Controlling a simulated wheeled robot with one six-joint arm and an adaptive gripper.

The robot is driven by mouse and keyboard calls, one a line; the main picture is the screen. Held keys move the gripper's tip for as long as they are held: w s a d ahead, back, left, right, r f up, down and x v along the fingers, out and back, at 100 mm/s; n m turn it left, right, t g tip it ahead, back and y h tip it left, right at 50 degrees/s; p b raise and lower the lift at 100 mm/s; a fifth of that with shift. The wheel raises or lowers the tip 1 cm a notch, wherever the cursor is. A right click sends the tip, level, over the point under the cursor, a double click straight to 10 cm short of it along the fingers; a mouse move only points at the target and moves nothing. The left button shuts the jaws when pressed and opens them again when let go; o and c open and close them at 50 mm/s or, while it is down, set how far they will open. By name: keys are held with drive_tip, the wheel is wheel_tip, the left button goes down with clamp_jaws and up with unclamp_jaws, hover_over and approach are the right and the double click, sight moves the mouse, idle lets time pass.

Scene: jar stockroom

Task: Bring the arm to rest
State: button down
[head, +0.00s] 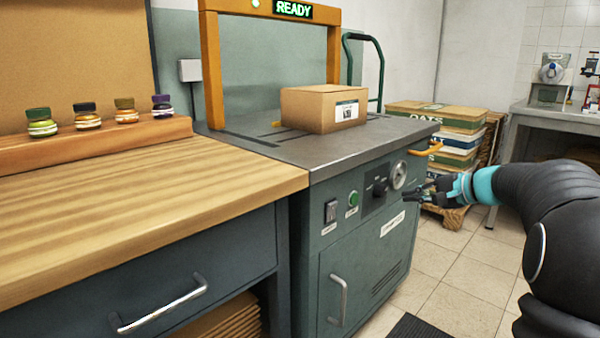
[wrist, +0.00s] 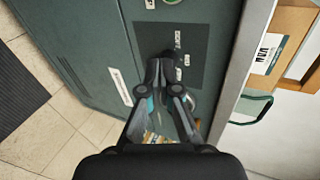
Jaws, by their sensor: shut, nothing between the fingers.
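My arm reaches in from the right in the head view. My gripper (head: 411,194) is shut and empty, in front of the control panel of the grey-green machine (head: 335,260). In the wrist view the gripper (wrist: 158,66) lies over the dark panel and hides part of it. A black knob (head: 380,187) and a round gauge (head: 399,175) are near the fingertips in the head view. I cannot tell whether the fingers touch the panel or knob.
Stacked crates (head: 462,130) stand behind my gripper. A wooden counter (head: 130,205) with several small jars is at left.

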drive_tip(key=s+a+f+n+g+h+p, duration=0.2)
drive_tip(key=s+a+f+g+h, duration=0.15)
drive_tip(key=s, duration=0.65)
drive_tip(key=s+a+f+n+g+h+p, duration=0.2)
drive_tip(key=s+a+f, duration=0.15)
drive_tip(key=s, duration=0.75)
drive_tip(key=s+a+r+n+h+p, duration=0.1)
drive_tip(key=s+a+r+n+p, duration=0.1)
drive_tip(key=s, duration=0.6)
drive_tip(key=s+a+r+n+t+h+p, duration=0.1)
drive_tip(key=s+a+r+n+h+p, duration=0.1)
drive_tip(key=s, duration=0.6)
drive_tip(key=shift+s+a+r+n+p, duration=0.3)
drive_tip(key=shift+n+p, duration=0.4)
drive_tip(key=shift+n, duration=0.3)
